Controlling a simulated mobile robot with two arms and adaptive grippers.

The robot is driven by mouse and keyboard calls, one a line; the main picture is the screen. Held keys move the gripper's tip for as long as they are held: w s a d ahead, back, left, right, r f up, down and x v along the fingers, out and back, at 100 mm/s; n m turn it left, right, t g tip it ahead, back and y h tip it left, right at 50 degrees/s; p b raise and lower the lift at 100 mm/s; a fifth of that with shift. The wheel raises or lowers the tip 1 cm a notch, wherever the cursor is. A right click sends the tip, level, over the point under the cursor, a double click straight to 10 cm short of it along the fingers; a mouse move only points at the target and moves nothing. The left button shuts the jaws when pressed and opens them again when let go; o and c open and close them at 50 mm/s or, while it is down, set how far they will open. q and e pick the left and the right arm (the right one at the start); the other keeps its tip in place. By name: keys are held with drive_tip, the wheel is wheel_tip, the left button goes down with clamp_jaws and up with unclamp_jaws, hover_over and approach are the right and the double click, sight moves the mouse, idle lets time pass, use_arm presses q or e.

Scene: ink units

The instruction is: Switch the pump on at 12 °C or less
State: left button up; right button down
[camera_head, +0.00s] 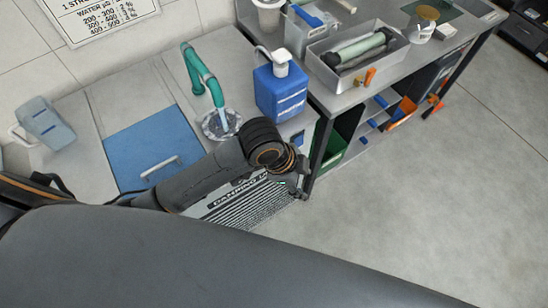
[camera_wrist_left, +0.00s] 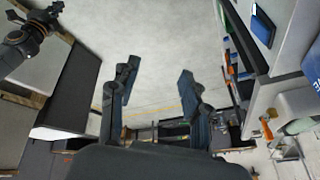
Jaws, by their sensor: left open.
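In the head view, my left arm reaches over the front of a grey counter unit with a louvred front marked "DAMPING U", partly hidden by the arm. My left gripper (camera_head: 298,186) is beside the unit's right front corner, small and partly hidden. In the left wrist view, my left gripper (camera_wrist_left: 157,82) has its two fingers apart with nothing between them. A small panel with a dark blue screen (camera_head: 297,138) is on the grey front near the blue bottle; a dark blue screen also shows in the left wrist view (camera_wrist_left: 262,27). No temperature is readable. No pump switch is recognisable.
A teal tap (camera_head: 203,76) stands over a round drain, left of a blue pump bottle (camera_head: 280,90). A blue lid (camera_head: 150,150) with a handle lies left. A metal tray (camera_head: 357,60) is on the right bench. The floor (camera_head: 400,180) is clear.

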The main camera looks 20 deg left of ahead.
use_arm(q)
drive_tip(key=w+a+m+g+y, duration=0.2)
drive_tip(key=w+a+m+y, duration=0.2)
drive_tip(key=w+a+m, duration=0.55)
drive_tip(key=shift+n, duration=0.25)
drive_tip(key=f, duration=0.4)
drive_tip(key=f+p, duration=0.1)
drive_tip(key=f, duration=0.3)
drive_tip(key=f+p, duration=0.1)
drive_tip(key=f, duration=0.3)
drive_tip(key=shift+s+a+f, duration=0.1)
drive_tip(key=shift+s+a, duration=0.05)
drive_tip(key=shift+s, duration=0.1)
